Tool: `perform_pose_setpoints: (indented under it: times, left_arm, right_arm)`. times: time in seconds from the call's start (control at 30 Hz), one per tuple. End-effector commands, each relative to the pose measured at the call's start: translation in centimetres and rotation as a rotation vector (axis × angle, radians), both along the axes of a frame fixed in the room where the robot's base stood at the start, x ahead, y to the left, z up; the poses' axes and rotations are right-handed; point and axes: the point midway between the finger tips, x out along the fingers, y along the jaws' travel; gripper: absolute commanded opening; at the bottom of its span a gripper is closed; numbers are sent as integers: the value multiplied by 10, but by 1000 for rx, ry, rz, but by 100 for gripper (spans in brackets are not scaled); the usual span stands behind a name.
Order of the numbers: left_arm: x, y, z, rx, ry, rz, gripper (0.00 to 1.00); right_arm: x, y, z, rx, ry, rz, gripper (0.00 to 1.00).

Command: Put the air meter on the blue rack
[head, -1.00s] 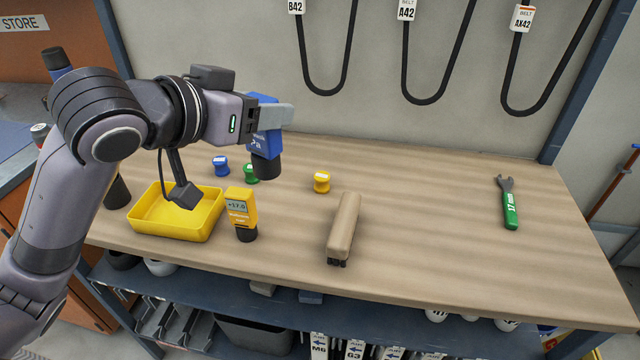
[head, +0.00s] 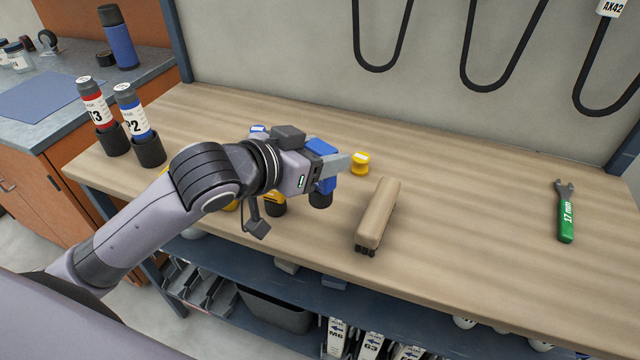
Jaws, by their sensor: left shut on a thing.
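My left gripper (head: 338,168) is shut on a blue handheld meter (head: 322,182) with a black round lower end. It holds the meter upright over the workbench, left of the tan brush; I cannot tell if its lower end touches the wood. The meter's label is not legible here, so I cannot tell for sure that it is the air meter. A yellow meter (head: 275,207) stands just left of it, mostly hidden behind my gripper and wrist. I cannot make out a blue rack for certain. My right gripper is not in view.
The tan brush (head: 378,214) lies close to the right of the held meter. A yellow spool (head: 360,164) is behind it. A green wrench (head: 565,212) lies far right. Two bottles (head: 133,122) stand at the left end. The bench between brush and wrench is clear.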

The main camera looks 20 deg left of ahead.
Motion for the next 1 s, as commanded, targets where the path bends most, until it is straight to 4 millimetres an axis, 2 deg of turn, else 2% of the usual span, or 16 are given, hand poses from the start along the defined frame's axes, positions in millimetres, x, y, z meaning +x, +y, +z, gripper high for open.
perform_pose_setpoints:
  times: [0.03, 0.17, 0.43, 0.87, 0.9, 0.97, 1.0]
  left_arm:
    - [0, 0, -8, -1, 0, 0, 0]
    - [0, 0, -16, 0, -2, 1, 0]
    - [0, 0, -54, 0, 0, 1, 0]
    - [0, 0, -60, -1, -3, 0, 0]
    - [0, 0, -60, 0, 0, 0, 65]
    - [0, 0, -60, 0, 0, 0, 81]
    - [0, 0, -60, 0, 0, 0, 81]
  right_arm:
    - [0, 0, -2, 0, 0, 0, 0]
    - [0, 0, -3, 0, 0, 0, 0]
    - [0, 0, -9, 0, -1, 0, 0]
    - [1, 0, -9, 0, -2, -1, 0]
    - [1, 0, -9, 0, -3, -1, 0]
    - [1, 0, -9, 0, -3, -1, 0]
    - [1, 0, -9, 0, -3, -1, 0]
